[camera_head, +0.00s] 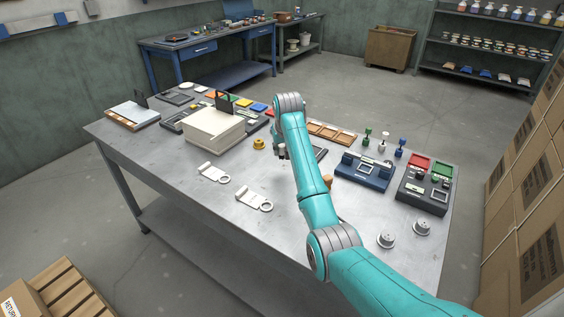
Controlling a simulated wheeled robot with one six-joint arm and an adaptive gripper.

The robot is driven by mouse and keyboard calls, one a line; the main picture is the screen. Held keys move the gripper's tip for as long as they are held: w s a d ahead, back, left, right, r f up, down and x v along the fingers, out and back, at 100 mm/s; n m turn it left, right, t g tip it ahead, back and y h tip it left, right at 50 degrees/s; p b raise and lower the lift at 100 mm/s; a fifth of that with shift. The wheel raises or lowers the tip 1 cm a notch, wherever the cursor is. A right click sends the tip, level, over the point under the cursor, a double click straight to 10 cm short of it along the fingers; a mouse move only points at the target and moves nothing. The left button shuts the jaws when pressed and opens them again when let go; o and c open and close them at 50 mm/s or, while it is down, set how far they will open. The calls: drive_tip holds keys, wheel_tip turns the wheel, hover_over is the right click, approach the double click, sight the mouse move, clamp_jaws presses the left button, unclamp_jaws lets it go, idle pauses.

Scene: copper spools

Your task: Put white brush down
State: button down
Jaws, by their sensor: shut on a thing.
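My gripper (281,153) hangs from the teal arm over the middle of the table, just right of a small yellow part. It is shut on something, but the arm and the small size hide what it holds. I cannot make out a white brush for certain. A small white-topped upright piece (383,143) stands at the table's right rear, between a green one (367,136) and a blue one (400,149); I cannot tell whether it is a brush. The grey metal table (175,158) lies under my gripper.
A cream box (213,128) stands left of my gripper, with the yellow part (259,143) between. Two white pieces with rings (214,173) (253,199) lie in front. A blue fixture (364,172) and two metal discs (386,240) (422,227) lie right. The front-left tabletop is clear.

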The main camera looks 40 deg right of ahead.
sight(282, 159)
drive_tip(key=shift+f, duration=2.6)
drive_tip(key=c, duration=0.9)
unclamp_jaws()
drive_tip(key=shift+f, duration=0.1)
drive_tip(key=v, duration=1.2)
